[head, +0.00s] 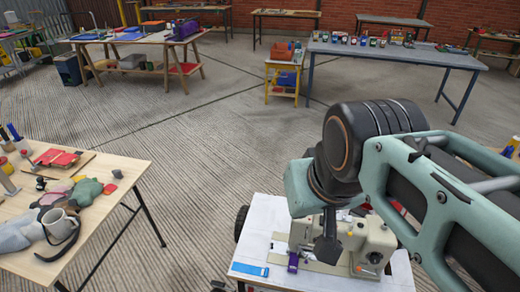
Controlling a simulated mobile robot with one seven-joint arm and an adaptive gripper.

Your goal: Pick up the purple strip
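A small purple strip (293,262) lies on the white-topped table (262,215), beside the left part of a beige sewing machine (375,242). Only a short piece of it shows clearly. My gripper (328,250) is dark and points down in front of the sewing machine, a little to the right of the purple strip in the picture. I cannot tell its height above the table or whether its fingers are apart. Nothing is visibly held in it.
A blue strip (250,270) lies on the same table, left of the purple one. A wooden table (100,170) with a mug (58,226), cloths and tools stands at left. A blue-grey table (400,54) with jars stands behind. The floor between is clear.

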